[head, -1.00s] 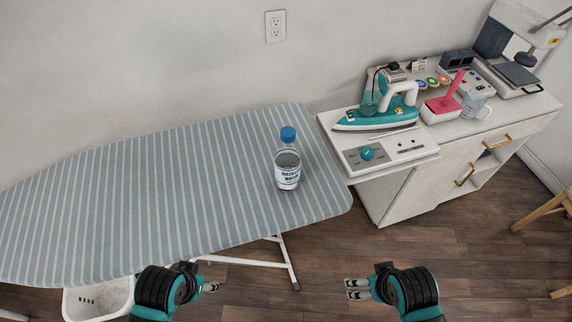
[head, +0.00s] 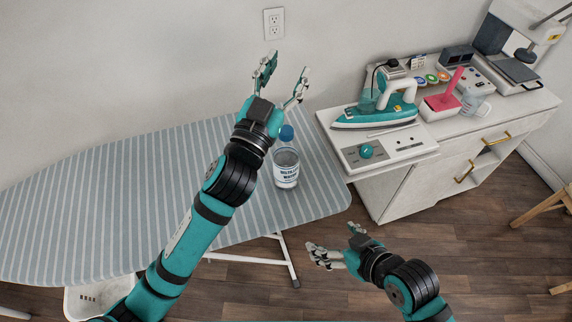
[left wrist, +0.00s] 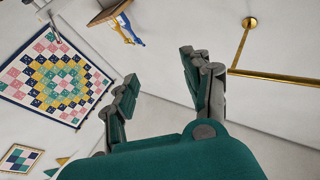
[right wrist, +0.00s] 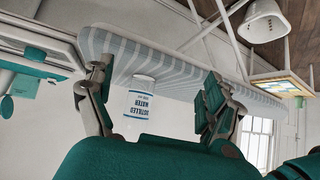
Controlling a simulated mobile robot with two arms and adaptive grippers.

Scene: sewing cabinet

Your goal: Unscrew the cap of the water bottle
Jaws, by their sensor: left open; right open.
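The water bottle (head: 286,168) is clear with a white label and a blue cap (head: 286,133). It stands upright on the striped ironing board (head: 120,190), near its right end. My left gripper (head: 283,74) is open and empty, raised up in front of the wall, beyond the bottle in the picture. My left arm passes close beside the bottle in the head view; I cannot tell if they touch. My right gripper (head: 334,240) is open and empty, at the right below the board's edge in the picture. The bottle (right wrist: 139,103) shows between its fingers in the right wrist view.
A cabinet (head: 420,170) stands right of the board, with a teal iron (head: 374,116), a pink-handled tool (head: 447,97) and a sewing machine (head: 520,50) on it. A white basket (head: 90,300) is under the board. The left part of the board is clear.

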